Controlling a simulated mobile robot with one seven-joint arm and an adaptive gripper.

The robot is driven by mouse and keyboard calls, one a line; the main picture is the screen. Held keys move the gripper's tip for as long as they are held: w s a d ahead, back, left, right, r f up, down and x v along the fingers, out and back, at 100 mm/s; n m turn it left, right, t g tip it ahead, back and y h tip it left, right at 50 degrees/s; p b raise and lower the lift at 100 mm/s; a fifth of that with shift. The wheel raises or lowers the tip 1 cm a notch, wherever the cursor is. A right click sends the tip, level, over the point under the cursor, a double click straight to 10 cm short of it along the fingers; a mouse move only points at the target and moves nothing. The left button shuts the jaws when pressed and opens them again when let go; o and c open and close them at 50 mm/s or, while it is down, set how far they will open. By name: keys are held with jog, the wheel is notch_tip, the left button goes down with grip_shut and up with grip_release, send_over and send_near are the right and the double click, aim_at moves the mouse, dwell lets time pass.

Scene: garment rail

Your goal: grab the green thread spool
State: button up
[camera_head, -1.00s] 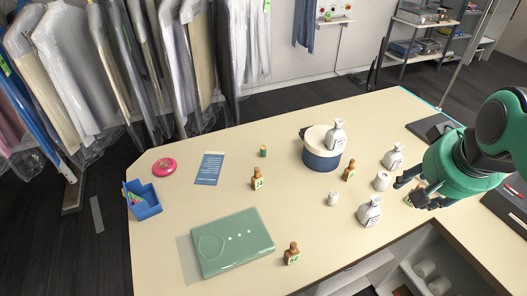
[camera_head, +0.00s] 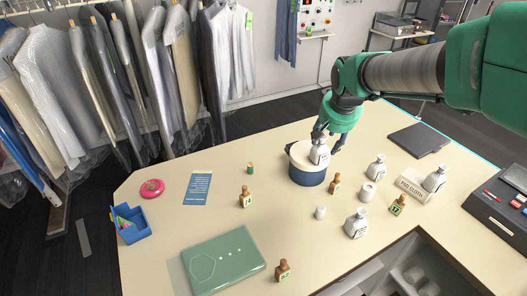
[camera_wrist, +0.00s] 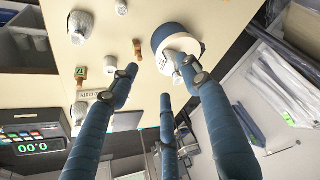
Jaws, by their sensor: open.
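The green thread spool (camera_head: 250,168) is a small green cylinder with a tan top. It stands upright on the cream table, left of the blue pot (camera_head: 307,177) with the pale lid. I cannot make out the spool in the wrist view. My gripper (camera_head: 327,142) is open above the pot, to the right of and higher than the spool. Its dark blue fingers (camera_wrist: 165,90) spread wide in the wrist view with nothing gripped. A white labelled bottle (camera_head: 319,154) stands on the pot's lid, just beneath the fingers.
A blue card (camera_head: 197,187), a pink disc (camera_head: 152,188) and a blue bin (camera_head: 131,224) lie to the left. A green folded item (camera_head: 223,259) is in front. Table around the spool is clear.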

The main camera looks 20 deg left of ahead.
jog(key=w+a+f+n+p, duration=0.1)
jog(key=w+a+f, duration=0.35)
jog(key=a, duration=0.35)
jog(key=w+a+f+p, duration=0.1)
jog(key=w+a+f, duration=0.35)
jog(key=a, duration=0.25)
jog(key=n+p, duration=0.1)
send_near(250, 165)
jog(key=r, duration=0.3)
jog(key=shift+s+d+g+y, duration=0.2)
jog(key=shift+d+g+y, duration=0.1)
jog(key=shift+d+y, duration=0.1)
jog(key=shift+f, duration=0.1)
jog(key=shift+x, duration=4.15)
jog(key=shift+f, duration=0.1)
jog(key=shift+d+x, duration=0.15)
jog(key=shift+x, duration=1.1)
jog(key=shift+d+x, duration=0.1)
jog(key=shift+x, duration=1.15)
